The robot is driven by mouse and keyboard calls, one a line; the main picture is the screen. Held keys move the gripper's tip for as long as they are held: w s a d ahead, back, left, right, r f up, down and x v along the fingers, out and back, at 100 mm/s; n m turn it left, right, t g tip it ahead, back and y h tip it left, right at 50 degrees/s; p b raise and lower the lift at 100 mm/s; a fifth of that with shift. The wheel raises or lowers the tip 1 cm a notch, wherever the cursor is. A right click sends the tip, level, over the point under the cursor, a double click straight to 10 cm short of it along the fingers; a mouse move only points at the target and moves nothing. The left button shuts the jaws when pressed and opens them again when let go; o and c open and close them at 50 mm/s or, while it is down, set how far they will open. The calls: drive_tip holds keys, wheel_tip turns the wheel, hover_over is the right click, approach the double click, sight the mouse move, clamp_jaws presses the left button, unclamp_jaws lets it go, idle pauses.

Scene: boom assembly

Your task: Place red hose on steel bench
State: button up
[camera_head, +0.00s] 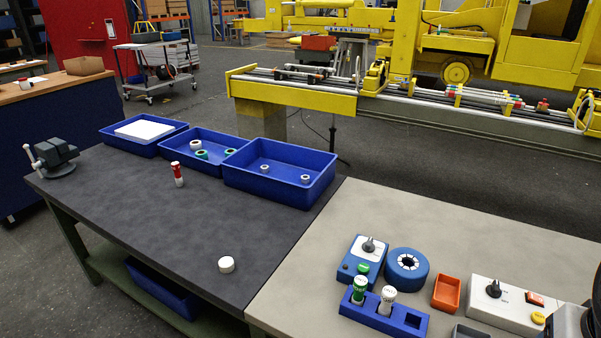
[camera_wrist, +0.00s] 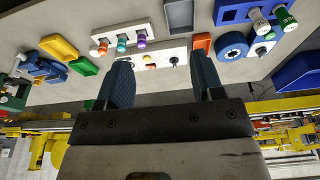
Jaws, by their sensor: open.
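A red-and-white cylinder (camera_head: 177,173), which looks like the red hose, stands upright on the dark grey bench top (camera_head: 130,215) in the head view. It is in front of the blue bins, apart from them. A light grey bench top (camera_head: 300,290) adjoins on the right; which of the two is the steel bench I cannot tell for sure. My gripper (camera_wrist: 161,62) is open and empty in the wrist view, above the light grey bench. It is far from the red-and-white cylinder, which I do not see in the wrist view.
Blue bins (camera_head: 232,186) line the dark bench's back edge. A vise (camera_head: 55,158) sits at its left corner and a white cap (camera_head: 226,265) near the front. A blue holder (camera_head: 412,321), blue ring (camera_head: 406,267) and white control box (camera_head: 500,303) occupy the light bench. The dark bench's middle is clear.

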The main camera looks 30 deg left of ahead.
drive_tip(key=shift+w, duration=0.1)
drive_tip(key=w+a+r+n+t, duration=0.1)
drive_tip(key=w+a+r+n, duration=0.3)
drive_tip(key=w, duration=0.6)
drive_tip(key=w+a+r+n+t, duration=0.1)
drive_tip(key=w+a+n, duration=0.5)
drive_tip(key=w, duration=0.4)
drive_tip(key=w+a+r+n+t, duration=0.1)
drive_tip(key=w+a+r+n, duration=0.2)
drive_tip(key=w+a, duration=0.45)
drive_tip(key=w+a+f+n+t+y, duration=0.15)
drive_tip(key=w+a+n, duration=0.45)
drive_tip(key=w+a, duration=0.6)
drive_tip(key=w+a+f+n+t+y, duration=0.15)
drive_tip(key=w+a+n, duration=0.55)
drive_tip(key=a, duration=0.8)
drive_tip(key=w+a+f+n+y, duration=0.1)
drive_tip(key=w+a+f+n, duration=0.15)
drive_tip(key=a, duration=0.65)
drive_tip(key=w+a+f+n+y, duration=0.2)
drive_tip(key=a+n, duration=0.1)
drive_tip(key=a, duration=0.6)
drive_tip(key=n+g+y, duration=0.4)
drive_tip(key=n+y, duration=0.3)
drive_tip(key=n, duration=1.1)
approach(178, 175)
drive_tip(key=x, duration=0.3)
drive_tip(key=shift+a+r, duration=0.15)
drive_tip(key=shift+a, duration=0.1)
